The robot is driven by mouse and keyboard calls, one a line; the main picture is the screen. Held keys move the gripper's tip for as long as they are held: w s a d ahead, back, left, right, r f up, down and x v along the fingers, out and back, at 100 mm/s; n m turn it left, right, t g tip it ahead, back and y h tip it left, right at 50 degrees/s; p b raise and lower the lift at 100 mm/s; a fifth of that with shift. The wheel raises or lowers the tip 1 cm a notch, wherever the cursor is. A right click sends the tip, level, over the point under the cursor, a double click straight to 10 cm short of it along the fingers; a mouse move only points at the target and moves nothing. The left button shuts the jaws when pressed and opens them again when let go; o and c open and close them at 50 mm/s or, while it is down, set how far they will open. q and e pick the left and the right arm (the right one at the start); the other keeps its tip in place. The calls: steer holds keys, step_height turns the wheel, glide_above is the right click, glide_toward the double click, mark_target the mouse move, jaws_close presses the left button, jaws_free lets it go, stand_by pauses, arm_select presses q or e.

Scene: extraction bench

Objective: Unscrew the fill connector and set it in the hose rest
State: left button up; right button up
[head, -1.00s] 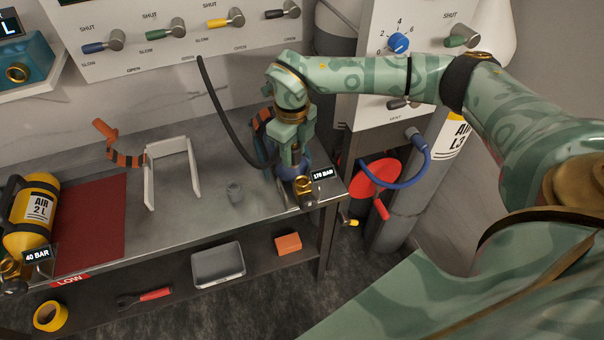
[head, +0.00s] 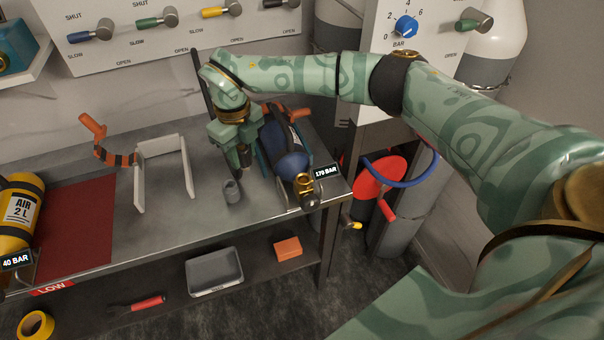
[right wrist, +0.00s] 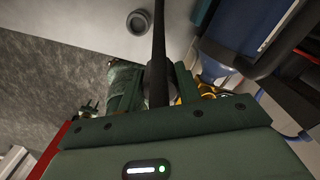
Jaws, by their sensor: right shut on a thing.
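My right gripper (head: 240,160) is shut on the fill connector at the end of the black hose (head: 197,72). The connector is mostly hidden between the fingers. In the right wrist view, the hose (right wrist: 159,50) runs up from between the fingers. The hose rest, a small grey cup (head: 232,192), stands on the bench just in front of the gripper. The right wrist view shows its round open mouth (right wrist: 138,22), apart from the gripper. The blue cylinder (head: 290,165) lies to the right, its brass valve (head: 305,184) free of the connector. My left gripper is out of view.
A yellow cylinder (head: 20,215) lies by a red mat (head: 80,220). A 170 BAR tag (head: 326,171) is beside the valve. Bare bench lies around the cup.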

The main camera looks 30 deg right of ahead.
steer(key=w+a+b, duration=0.1)
steer(key=w+a+f+b, duration=0.1)
steer(key=a, duration=0.1)
steer(key=w+a+b, duration=0.1)
steer(key=shift+w+a+f+b, duration=0.15)
steer(key=shift+w+f+b, duration=0.1)
steer(key=shift+f+b, duration=0.1)
steer(key=shift+r, duration=0.1)
stand_by(0.3)
steer(key=shift+f, duration=1.1)
